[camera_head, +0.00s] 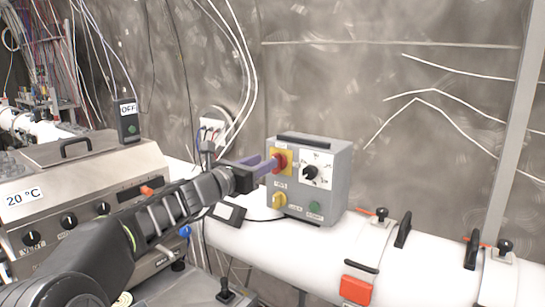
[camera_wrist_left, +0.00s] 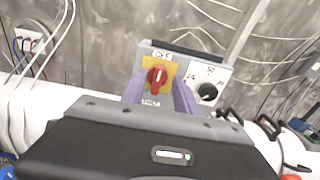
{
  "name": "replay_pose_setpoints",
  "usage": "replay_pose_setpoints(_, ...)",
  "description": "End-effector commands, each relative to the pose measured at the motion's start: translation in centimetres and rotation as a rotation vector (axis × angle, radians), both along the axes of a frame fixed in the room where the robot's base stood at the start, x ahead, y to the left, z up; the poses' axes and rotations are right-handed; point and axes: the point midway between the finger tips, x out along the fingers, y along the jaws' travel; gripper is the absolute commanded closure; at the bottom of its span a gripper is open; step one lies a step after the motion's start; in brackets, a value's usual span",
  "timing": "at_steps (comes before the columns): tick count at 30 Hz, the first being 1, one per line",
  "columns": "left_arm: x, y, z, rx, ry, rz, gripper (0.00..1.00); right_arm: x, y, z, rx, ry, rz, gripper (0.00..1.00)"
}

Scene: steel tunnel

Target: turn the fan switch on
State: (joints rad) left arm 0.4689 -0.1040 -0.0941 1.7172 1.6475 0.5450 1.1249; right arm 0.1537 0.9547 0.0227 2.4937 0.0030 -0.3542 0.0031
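A grey control box (camera_head: 328,193) stands on the white pipe. Its upper left has a red rotary switch (camera_head: 281,161) on a yellow plate; the switch also shows in the wrist view (camera_wrist_left: 157,76), its handle roughly upright, under an "OFF" label. My left gripper (camera_head: 271,167) reaches in from the left, its purple fingers at the red switch. In the wrist view the fingers (camera_wrist_left: 159,92) are apart, one on each side of the switch. I see a gap between them and the handle. My right gripper is not in view.
A black dial (camera_head: 311,173) on a white plate sits right of the switch, with a yellow knob (camera_head: 279,199) and green button (camera_head: 315,207) below. A steel machine (camera_head: 100,185) stands left. The white pipe (camera_head: 335,243) carries black handles and a red latch. Cables hang behind.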

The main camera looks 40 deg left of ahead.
Motion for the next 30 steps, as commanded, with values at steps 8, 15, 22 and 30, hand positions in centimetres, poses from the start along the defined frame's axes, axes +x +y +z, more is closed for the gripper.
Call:
replay_pose_setpoints(8,4.1,0.1,0.1,-0.001,0.002,-0.001,0.64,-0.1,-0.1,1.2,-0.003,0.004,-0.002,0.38)
replay_pose_setpoints(15,4.9,0.1,0.0,0.000,0.001,0.001,0.64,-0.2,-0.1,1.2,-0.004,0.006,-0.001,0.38)
replay_pose_setpoints(22,4.8,0.1,0.0,0.000,0.001,0.001,0.71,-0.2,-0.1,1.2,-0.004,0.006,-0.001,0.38)
replay_pose_setpoints(30,4.8,0.1,0.0,0.000,0.001,0.001,0.93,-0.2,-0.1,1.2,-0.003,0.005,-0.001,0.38)
